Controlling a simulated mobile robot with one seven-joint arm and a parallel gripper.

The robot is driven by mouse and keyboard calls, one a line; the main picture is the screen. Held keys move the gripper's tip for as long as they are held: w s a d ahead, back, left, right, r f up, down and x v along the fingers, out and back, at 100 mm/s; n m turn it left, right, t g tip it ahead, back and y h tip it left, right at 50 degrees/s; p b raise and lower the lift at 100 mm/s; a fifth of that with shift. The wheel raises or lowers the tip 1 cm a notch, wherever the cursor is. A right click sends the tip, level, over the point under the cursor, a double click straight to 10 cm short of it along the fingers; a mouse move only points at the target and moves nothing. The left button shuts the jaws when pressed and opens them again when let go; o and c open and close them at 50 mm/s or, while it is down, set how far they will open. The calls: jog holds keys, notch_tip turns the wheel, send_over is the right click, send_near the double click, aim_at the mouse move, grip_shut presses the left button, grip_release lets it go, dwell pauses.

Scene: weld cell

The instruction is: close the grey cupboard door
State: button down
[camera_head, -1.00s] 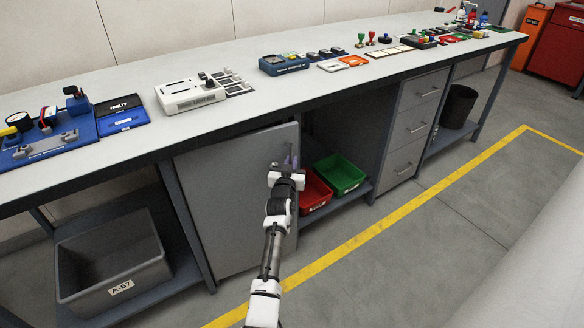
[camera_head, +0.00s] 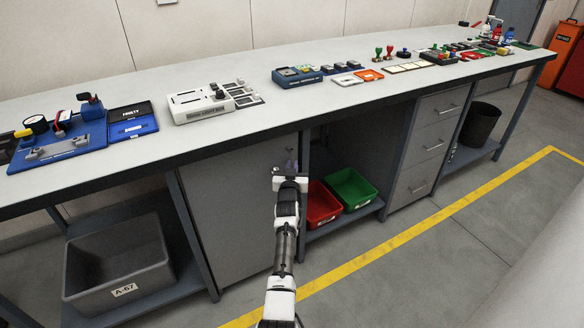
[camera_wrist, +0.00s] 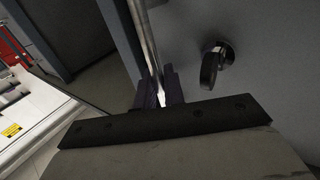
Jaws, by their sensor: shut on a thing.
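The grey cupboard door (camera_head: 232,213) hangs under the workbench, left of the open shelf with the bins. It looks nearly flush with the cabinet front; a small gap cannot be ruled out. My gripper (camera_head: 290,168) is at the door's upper right edge. In the wrist view the two dark fingers (camera_wrist: 159,92) are shut on the door's upright metal handle (camera_wrist: 147,42). A dark lock knob (camera_wrist: 212,65) stands out from the door beside the handle. My arm hides the lower right edge of the door.
A red bin (camera_head: 321,205) and a green bin (camera_head: 352,188) sit on the shelf just right of the door. A grey crate (camera_head: 118,268) stands lower left. The workbench (camera_head: 225,132) overhangs the door. The floor in front is clear.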

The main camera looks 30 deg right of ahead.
jog(key=shift+w+r, duration=0.15)
jog(key=c, duration=1.6)
grip_release()
jog(key=shift+w+a, duration=0.15)
jog(key=shift+a, duration=0.1)
jog(key=v, duration=1.3)
jog(key=shift+s, duration=0.6)
